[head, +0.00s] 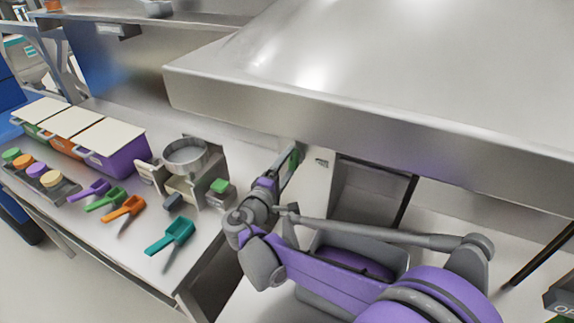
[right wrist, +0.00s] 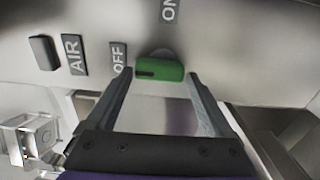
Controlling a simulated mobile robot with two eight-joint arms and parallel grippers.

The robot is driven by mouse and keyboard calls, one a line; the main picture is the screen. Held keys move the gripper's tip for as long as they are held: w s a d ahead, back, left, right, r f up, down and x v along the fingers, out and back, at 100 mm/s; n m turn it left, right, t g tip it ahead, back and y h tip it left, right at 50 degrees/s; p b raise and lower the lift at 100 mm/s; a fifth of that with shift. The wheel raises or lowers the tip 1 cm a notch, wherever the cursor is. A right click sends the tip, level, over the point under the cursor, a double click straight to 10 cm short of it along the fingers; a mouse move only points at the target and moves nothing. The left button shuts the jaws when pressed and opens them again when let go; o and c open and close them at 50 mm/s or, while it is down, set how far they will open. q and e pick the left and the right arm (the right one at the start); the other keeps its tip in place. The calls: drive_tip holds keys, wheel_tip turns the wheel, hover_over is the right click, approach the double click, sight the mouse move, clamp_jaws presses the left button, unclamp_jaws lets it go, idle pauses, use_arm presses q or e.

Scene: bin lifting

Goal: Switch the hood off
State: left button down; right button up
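The stainless steel hood (head: 370,125) fills the upper right of the head view. In the right wrist view a green switch knob (right wrist: 160,70) sits on a pale panel, with an OFF label (right wrist: 118,58) to its left and an ON label (right wrist: 169,10) above. The knob lies sideways, with a dark mark at its left end, on the OFF side. My right gripper (right wrist: 158,73) is open, one finger on each side of the knob; contact is unclear. In the head view, my right gripper (head: 288,163) is below the hood's front edge. My left gripper is out of view.
An AIR label (right wrist: 75,54) and a black knob (right wrist: 43,52) are left of the OFF label. Lidded bins, including a purple one (head: 118,155), a metal sieve-like device (head: 186,158) and coloured scoops, including a teal one (head: 170,237), stand on the left counter.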

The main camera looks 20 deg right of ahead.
drive_tip(key=shift+o, duration=0.6)
drive_tip(key=shift+a, duration=0.1)
drive_tip(key=b+v, duration=0.1)
drive_tip(key=v, duration=0.9)
drive_tip(key=shift+s+a, duration=0.25)
